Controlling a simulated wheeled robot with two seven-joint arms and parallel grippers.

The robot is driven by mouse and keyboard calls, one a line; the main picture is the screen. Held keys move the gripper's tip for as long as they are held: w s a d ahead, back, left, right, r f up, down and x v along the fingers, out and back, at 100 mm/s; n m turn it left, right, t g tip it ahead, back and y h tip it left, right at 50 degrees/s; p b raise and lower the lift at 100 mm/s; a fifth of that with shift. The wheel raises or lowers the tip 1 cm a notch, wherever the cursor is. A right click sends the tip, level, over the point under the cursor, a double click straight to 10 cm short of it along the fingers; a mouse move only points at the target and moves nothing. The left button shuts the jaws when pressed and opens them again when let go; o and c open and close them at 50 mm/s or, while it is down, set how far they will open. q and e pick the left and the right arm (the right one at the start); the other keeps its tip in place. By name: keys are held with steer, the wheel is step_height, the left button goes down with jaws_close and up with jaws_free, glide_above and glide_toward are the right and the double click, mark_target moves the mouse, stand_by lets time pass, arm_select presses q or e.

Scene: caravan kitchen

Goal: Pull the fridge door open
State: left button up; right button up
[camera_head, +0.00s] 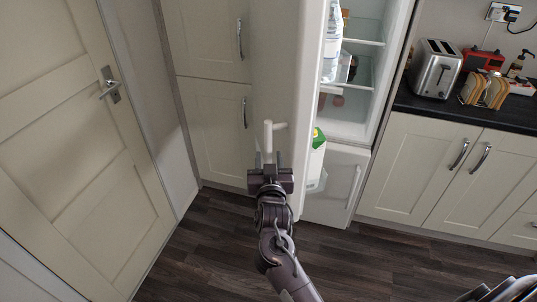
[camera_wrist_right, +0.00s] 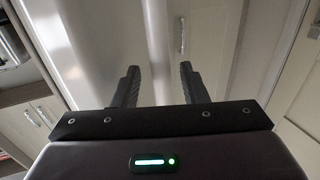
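The fridge door (camera_head: 302,100) stands swung wide open, its edge towards me and its loaded inner shelves facing right. Its white handle (camera_head: 268,136) sticks out on the left, outer face of the door. My right gripper (camera_head: 269,162) is at the lower part of the handle, one finger on each side. In the right wrist view the two fingers (camera_wrist_right: 160,86) are apart, with a pale upright bar between them and a gap beside it. I see no clear grip on it.
The fridge interior (camera_head: 357,75) is exposed. A closed lower freezer door (camera_head: 338,190) sits below it. Counter cabinets (camera_head: 430,170) with a toaster (camera_head: 436,68) stand to the right. Tall cupboards (camera_head: 207,110) and a room door (camera_head: 70,150) are on the left. The dark floor (camera_head: 200,255) is clear.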

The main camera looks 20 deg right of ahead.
steer(key=v, duration=0.5)
steer(key=shift+b, duration=0.3)
